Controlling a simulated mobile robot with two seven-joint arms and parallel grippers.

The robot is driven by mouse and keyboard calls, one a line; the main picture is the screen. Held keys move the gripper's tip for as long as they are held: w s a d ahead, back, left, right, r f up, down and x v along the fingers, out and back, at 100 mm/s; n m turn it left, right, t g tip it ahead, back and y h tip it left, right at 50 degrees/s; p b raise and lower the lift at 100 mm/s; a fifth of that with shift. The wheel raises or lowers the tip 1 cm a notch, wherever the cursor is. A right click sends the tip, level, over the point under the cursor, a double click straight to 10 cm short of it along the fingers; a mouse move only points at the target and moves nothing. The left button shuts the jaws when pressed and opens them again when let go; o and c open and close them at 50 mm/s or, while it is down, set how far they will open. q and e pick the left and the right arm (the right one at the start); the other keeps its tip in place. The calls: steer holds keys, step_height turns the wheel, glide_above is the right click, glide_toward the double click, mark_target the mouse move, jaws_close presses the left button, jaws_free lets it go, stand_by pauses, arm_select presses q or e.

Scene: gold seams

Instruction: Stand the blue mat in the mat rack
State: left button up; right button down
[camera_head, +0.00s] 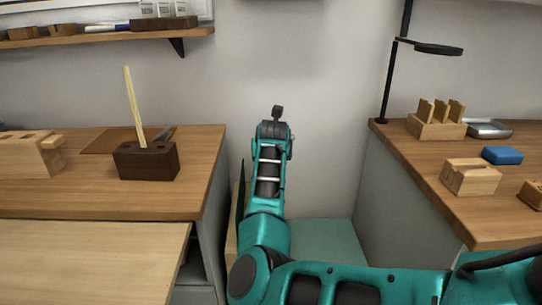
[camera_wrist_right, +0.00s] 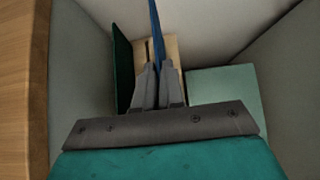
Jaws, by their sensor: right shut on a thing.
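In the right wrist view, my right gripper (camera_wrist_right: 158,72) is shut on the blue mat (camera_wrist_right: 155,30), a thin strip seen nearly edge-on that runs from the fingers to the top of the picture. Behind it is the pale wooden mat rack (camera_wrist_right: 172,52), with a dark slot showing left of the mat. I cannot tell whether the mat is above the rack or inside a slot. A dark green mat (camera_wrist_right: 122,65) stands upright at the rack's left side. In the head view, my right arm hides the blue mat and its gripper; the rack (camera_head: 231,230) shows only partly.
The rack is in a gap between a left wooden bench (camera_head: 205,180) and a right wooden counter (camera_head: 430,180). A pale green surface (camera_head: 325,245) lies right of the rack. A dark wooden block (camera_head: 148,162) with sticks stands on the left bench.

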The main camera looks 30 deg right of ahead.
arm_select(q)
steer(key=shift+f+b, duration=0.85)
steer(key=shift+f, duration=0.05)
arm_select(e)
steer(key=shift+f, duration=1.9)
arm_select(q)
steer(key=shift+d+f+b, duration=0.15)
steer(key=shift+f+b, duration=0.05)
steer(key=shift+b, duration=0.2)
arm_select(e)
steer(key=shift+f, duration=0.85)
arm_select(q)
steer(key=shift+w+d+b, duration=0.15)
steer(key=shift+w+b, duration=0.05)
steer(key=shift+b, duration=0.1)
arm_select(e)
steer(key=shift+f, duration=0.6)
arm_select(q)
steer(key=shift+d+f+b, duration=0.1)
steer(key=shift+f+b, duration=0.3)
steer(key=shift+b, duration=0.2)
arm_select(e)
steer(key=shift+f, duration=1.1)
arm_select(q)
steer(key=shift+r, duration=0.1)
arm_select(e)
steer(key=c, duration=1.2)
jaws_free()
steer(key=shift+f, duration=0.1)
steer(key=shift+o, duration=0.2)
